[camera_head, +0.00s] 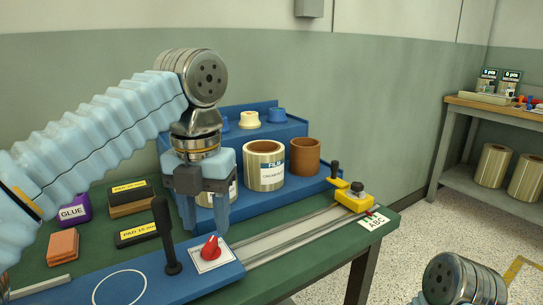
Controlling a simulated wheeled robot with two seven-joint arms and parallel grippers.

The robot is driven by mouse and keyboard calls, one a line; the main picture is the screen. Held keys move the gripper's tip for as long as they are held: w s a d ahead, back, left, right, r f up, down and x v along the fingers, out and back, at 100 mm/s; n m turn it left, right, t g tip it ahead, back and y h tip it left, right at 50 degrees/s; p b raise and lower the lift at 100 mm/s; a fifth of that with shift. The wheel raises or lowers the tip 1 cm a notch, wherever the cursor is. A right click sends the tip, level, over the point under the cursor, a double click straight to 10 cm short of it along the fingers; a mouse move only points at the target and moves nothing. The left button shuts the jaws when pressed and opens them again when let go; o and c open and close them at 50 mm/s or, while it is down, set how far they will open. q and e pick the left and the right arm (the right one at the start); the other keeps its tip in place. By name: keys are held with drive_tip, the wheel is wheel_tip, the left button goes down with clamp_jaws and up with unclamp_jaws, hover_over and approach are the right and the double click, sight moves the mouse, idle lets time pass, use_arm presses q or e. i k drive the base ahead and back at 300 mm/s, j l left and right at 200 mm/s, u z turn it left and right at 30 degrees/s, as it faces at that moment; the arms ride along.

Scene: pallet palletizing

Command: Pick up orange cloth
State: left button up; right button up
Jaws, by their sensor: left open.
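A small orange block-shaped item (62,247), which looks like the folded orange cloth, lies on the green table top (95,235) at the left. My left gripper (205,222) points down with its two blue fingers apart and nothing seen between them. It is to the right of the orange item, in front of the blue stepped rack and near the red knob. My right gripper is out of view; only a joint of my right arm shows at the bottom right.
A purple GLUE box (74,210) and dark-topped pads (138,233) lie near the orange item. A black upright handle (166,235) and red knob (211,248) stand on the blue front panel. Rolls (264,168) sit on the blue rack (237,125).

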sight(63, 248)
drive_tip(key=k+l, duration=0.2)
drive_tip(key=k, duration=0.2)
drive_tip(key=k+l, duration=0.15)
drive_tip(key=k, duration=0.3)
